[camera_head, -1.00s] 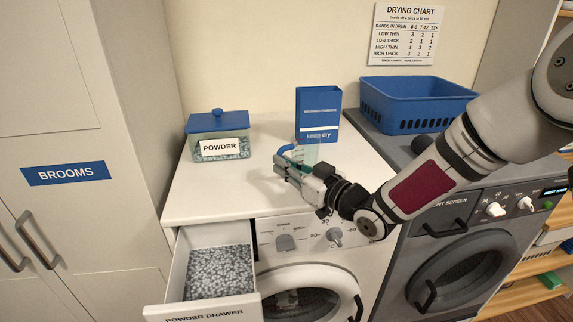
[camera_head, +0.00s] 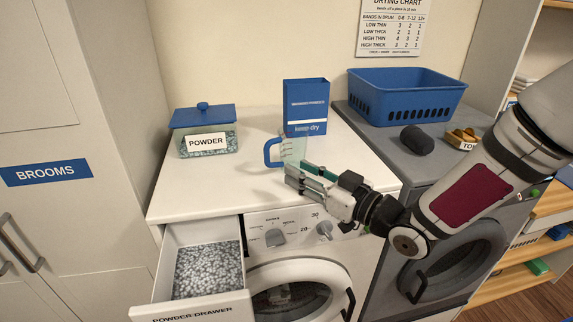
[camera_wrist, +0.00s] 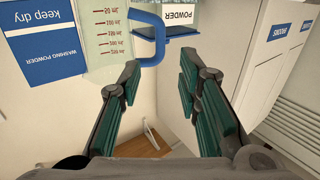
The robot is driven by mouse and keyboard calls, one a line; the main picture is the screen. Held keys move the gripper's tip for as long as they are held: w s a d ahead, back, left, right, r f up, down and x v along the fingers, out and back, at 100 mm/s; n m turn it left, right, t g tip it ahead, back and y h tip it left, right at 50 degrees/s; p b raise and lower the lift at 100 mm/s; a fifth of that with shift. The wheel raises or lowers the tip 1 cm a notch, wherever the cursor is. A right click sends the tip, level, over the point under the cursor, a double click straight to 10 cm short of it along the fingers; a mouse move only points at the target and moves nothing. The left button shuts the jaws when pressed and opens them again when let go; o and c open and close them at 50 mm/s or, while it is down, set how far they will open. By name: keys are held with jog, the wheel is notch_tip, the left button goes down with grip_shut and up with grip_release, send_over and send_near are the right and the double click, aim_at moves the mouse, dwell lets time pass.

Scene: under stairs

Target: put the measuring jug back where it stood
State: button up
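The measuring jug (camera_head: 295,150), clear with a blue handle (camera_head: 271,152), stands upright on the white washer top (camera_head: 240,198), in front of the blue washing powder box (camera_head: 306,104). In the wrist view the jug (camera_wrist: 103,38) shows red markings, and its handle (camera_wrist: 151,36) is just beyond the fingertips. My gripper (camera_head: 296,178) is at the near side of the jug, low over the washer top. In the wrist view my gripper (camera_wrist: 157,80) has its fingers spread with nothing between them. Part of the jug's base is hidden behind the fingers.
A powder tub (camera_head: 205,132) with a blue lid stands at the left. The powder drawer (camera_head: 243,262) is pulled out below. On the grey dryer are a blue basket (camera_head: 410,100), a dark rounded item (camera_head: 416,140) and a small tray (camera_head: 463,138). The washer top's left front is clear.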

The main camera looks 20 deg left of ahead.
jog(key=shift+v, duration=1.65)
jog(key=w+d+r+m+t+h, duration=0.1)
jog(key=w+d+t+h, duration=0.1)
jog(key=w+d+h, duration=0.3)
jog(key=d+r+m+t+h, duration=0.1)
jog(key=d+m+h, duration=0.1)
jog(key=d+h, duration=0.35)
jog(key=s+d+r+m+h, duration=0.2)
jog(key=d, duration=0.4)
jog(key=s+d+r+m+h, duration=0.2)
jog(key=d, duration=0.5)
jog(key=s+d+r+m+g+h, duration=0.1)
jog(key=s+d+m+g, duration=0.1)
jog(key=s, duration=0.9)
jog(key=s+d+r+m+g+h, duration=0.1)
jog(key=s+d+m, duration=0.3)
jog(key=s, duration=0.6)
jog(key=shift+s+d+g, duration=0.35)
jog(key=shift+d+g, duration=0.1)
jog(key=shift+g, duration=0.45)
